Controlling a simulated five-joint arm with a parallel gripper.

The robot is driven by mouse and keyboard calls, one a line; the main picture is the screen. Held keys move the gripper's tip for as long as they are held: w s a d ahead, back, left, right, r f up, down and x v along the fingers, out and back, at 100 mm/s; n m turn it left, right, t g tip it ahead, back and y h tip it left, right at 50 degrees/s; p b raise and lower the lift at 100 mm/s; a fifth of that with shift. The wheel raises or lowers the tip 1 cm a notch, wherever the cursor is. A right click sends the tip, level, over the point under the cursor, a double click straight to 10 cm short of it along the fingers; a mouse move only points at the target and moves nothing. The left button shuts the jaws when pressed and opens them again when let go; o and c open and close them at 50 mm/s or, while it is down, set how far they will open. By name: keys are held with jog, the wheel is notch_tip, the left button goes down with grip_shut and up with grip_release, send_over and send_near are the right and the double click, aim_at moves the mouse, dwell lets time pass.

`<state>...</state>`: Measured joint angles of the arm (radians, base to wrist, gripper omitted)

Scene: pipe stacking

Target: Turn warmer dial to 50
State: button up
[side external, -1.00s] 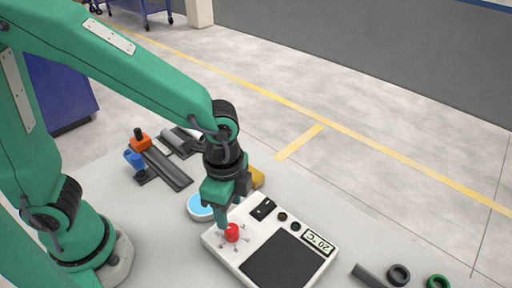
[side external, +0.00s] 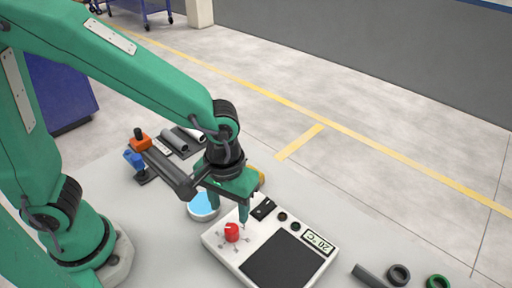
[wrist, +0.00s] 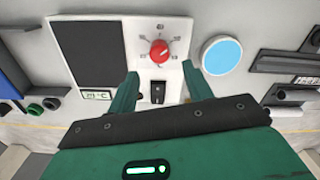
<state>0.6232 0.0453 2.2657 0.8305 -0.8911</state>
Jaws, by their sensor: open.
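The white warmer (side external: 225,252) lies on the table with a dark plate, a red dial (side external: 232,233), a black switch (side external: 263,208) and a display (side external: 319,242) reading 20 °C. The wrist view shows the dial (wrist: 159,51) with marks around it. My gripper (side external: 228,216) is open above the dial's end of the warmer, fingers pointing down. In the wrist view the gripper (wrist: 160,72) has a finger on each side of the line to the dial, with nothing between them. The dial appears just beyond the fingertips; I cannot tell whether they touch it.
A round blue-topped white disc (side external: 203,206) is beside the warmer. A yellow object (side external: 258,177) is partly hidden behind my gripper. Grey pipes (side external: 175,140), an orange-and-blue fixture (side external: 138,150) and ring fittings (side external: 398,274) lie on the table. The front-left tabletop is clear.

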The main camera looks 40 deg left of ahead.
aim_at(231, 227)
jog(key=n, duration=0.5)
jog(key=shift+f, duration=3.9)
jog(key=c, duration=1)
